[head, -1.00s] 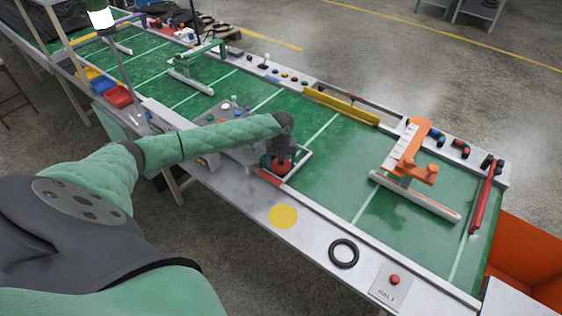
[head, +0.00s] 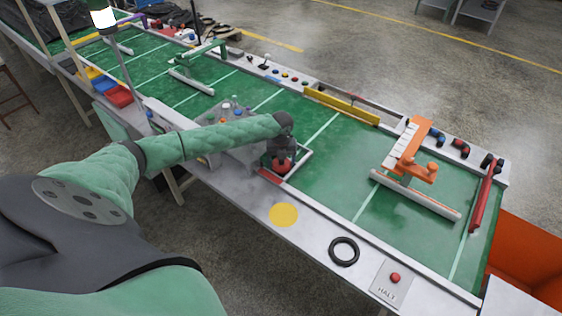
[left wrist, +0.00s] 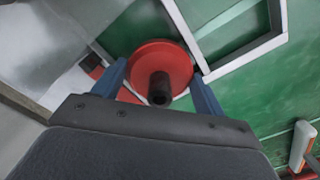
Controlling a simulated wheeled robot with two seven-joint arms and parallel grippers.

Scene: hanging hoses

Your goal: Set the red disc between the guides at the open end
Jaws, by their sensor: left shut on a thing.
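The red disc (head: 282,167) has a dark central knob and sits low over the near edge of the green belt. It shows in the left wrist view (left wrist: 140,58) between the blue fingers. My left gripper (head: 281,157) is above the disc in the head view and shut on it (left wrist: 159,88). A white guide (head: 298,166) stands just right of the disc; in the left wrist view a white frame (left wrist: 245,62) lies close beside it. The gripper and arm partly hide the guides' other side. I cannot tell whether the disc touches the surface. My right gripper is not in view.
A red strip (head: 269,176) lies at the belt's near edge. A yellow spot (head: 283,215), a black ring (head: 344,251) and a red button (head: 395,278) are on the near rim. An orange arm fixture (head: 408,152) stands right. Belt between is clear.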

